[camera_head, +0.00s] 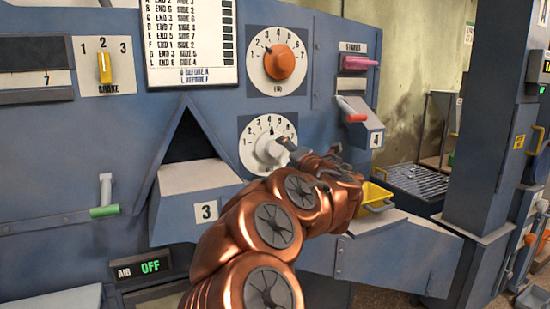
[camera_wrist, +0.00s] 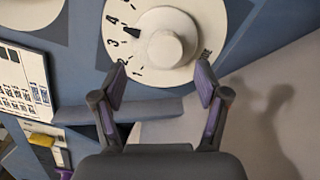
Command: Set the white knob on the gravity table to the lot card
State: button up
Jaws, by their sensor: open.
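The white knob (camera_head: 268,150) sits on a round white dial on the blue gravity table (camera_head: 90,160), below the orange END knob. In the wrist view the white knob (camera_wrist: 172,46) shows whole; its black pointer lies between 3 and 4. My gripper (camera_head: 308,152) is at the right of the knob in the head view. In the wrist view my gripper (camera_wrist: 160,82) is open and empty, its fingertips apart and just below the knob in the picture. The lot card (camera_head: 192,42) has several END and SIDE lines, too small to read surely.
The orange END knob (camera_head: 280,62) is above. The yellow lever (camera_head: 104,67) and green-tipped handle (camera_head: 104,211) are on the left. The AIR display (camera_head: 141,268) reads OFF.

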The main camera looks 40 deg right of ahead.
aim_at(276, 150)
jog(key=shift+w+d+f+n+y, duration=0.1)
jog(key=shift+w+f+n+y, duration=0.15)
jog(key=shift+w, duration=0.25)
jog(key=shift+w+d+f+n+y, duration=0.1)
jog(key=shift+w+f+n+y, duration=0.1)
jog(key=shift+w, duration=0.25)
jog(key=shift+x, duration=2.95)
jog(key=c, duration=1.2)
jog(key=shift+o, duration=0.2)
jog(key=shift+r, duration=0.1)
